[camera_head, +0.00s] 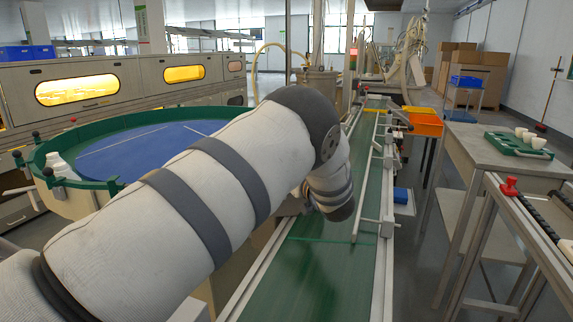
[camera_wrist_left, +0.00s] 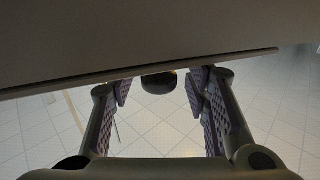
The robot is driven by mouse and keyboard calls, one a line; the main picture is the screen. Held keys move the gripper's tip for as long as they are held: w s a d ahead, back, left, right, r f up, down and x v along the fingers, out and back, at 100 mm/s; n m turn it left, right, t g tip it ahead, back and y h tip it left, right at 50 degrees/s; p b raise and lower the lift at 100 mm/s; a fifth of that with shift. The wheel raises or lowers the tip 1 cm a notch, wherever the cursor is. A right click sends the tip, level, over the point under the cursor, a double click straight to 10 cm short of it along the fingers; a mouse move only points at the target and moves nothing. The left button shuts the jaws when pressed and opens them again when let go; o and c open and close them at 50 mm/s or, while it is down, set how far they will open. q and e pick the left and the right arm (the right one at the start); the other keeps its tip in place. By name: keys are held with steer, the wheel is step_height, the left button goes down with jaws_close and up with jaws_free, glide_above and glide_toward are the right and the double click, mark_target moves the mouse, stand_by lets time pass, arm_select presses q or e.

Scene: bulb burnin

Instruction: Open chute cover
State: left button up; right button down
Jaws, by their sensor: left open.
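In the left wrist view a broad grey panel (camera_wrist_left: 130,35) fills the top of the picture, its lower edge running across just beyond my fingers. It may be the chute cover; I cannot tell for certain. A dark round knob (camera_wrist_left: 158,85) shows below that edge, between the fingertips. My left gripper (camera_wrist_left: 160,88) is open, one finger on each side of the knob, with gaps visible and no clear contact. In the head view my left arm reaches across the middle, and its gripper is hidden behind the arm. My right gripper is not in view.
A green conveyor belt (camera_head: 325,270) with metal rails runs away from me under my arm. A round blue turntable (camera_head: 150,150) with a green rim stands left. A bench (camera_head: 490,155) with a green tray of cups (camera_head: 518,142) and an orange bin (camera_head: 424,122) stand right.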

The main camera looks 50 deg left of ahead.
arm_select(q)
steer(key=shift+c, duration=0.6)
jaws_close()
steer(key=shift+a, duration=0.1)
